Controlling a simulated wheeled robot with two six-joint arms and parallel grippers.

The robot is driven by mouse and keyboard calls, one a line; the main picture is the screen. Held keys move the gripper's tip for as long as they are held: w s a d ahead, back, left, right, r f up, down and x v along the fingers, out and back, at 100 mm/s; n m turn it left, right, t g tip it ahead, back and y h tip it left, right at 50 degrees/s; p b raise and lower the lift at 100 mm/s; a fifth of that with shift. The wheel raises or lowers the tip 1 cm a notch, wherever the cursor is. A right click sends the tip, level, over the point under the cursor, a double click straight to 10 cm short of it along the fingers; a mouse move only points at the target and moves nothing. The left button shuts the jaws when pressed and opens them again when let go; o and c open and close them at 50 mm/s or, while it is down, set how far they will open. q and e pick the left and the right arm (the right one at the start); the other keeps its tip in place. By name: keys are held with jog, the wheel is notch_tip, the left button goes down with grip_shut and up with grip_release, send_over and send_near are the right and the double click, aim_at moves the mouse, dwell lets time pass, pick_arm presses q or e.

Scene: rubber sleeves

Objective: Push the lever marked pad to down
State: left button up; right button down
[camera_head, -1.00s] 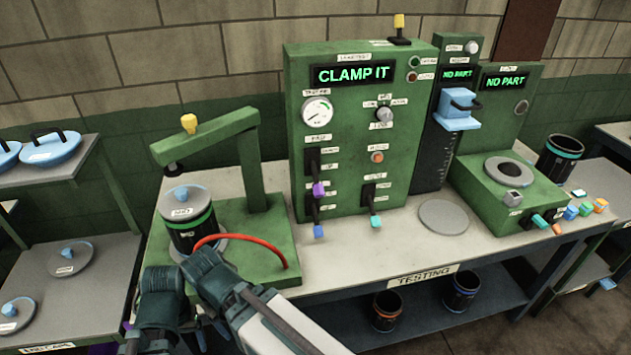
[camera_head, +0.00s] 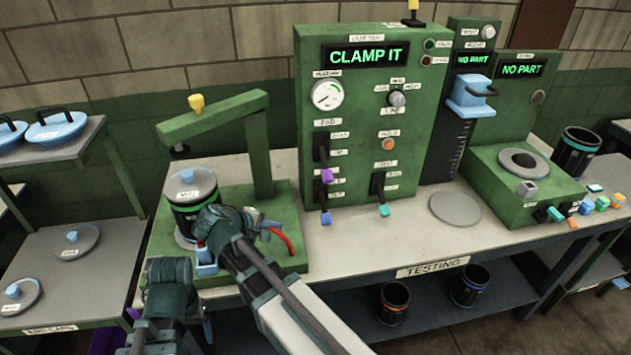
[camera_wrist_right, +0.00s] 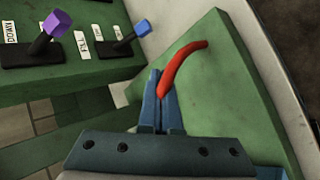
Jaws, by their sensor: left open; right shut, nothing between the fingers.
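The green panel (camera_head: 418,120) stands on the bench with its display reading "CLAMP IT". The lever under the "PAD" label has a black plate (camera_head: 321,148) and a purple knob (camera_head: 327,176) hanging at its lower end. In the right wrist view the purple knob (camera_wrist_right: 59,23) is at the upper left, near a tag reading "DOWN". My right gripper (camera_head: 273,232) is shut and empty, below and left of the lever and apart from it. Its blue fingers (camera_wrist_right: 162,100) are close to the red hose (camera_wrist_right: 184,66). My left gripper (camera_head: 205,262) is open, in front of the clamp stand.
A blue-knobbed lever (camera_head: 326,218) sits just below the purple one. A teal-knobbed lever (camera_head: 384,210) is to its right. The green clamp stand (camera_head: 258,150) holds a lidded black can (camera_head: 190,212) at left. A grey disc (camera_head: 455,208) lies on the bench.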

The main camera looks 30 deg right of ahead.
aim_at(325, 164)
jog(key=w+d+r+n+t+h+b, duration=0.1)
jog(key=w+d+r+n+t+h, duration=0.1)
jog(key=w+d+r+h, duration=0.3)
notch_tip(325, 164, up, 2)
jog(key=w+d, duration=0.2)
jog(key=shift+w+b, duration=0.35)
jog(key=shift+d, duration=0.15)
jog(key=b+x, duration=0.2)
jog(key=x, duration=0.8)
jog(key=shift+b, duration=0.3)
jog(key=s, duration=0.2)
jog(key=s+r+p, duration=0.1)
jog(key=shift+s+d+r+p, duration=0.1)
jog(key=shift+s+r+p, duration=0.2)
jog(key=shift+s, duration=0.1)
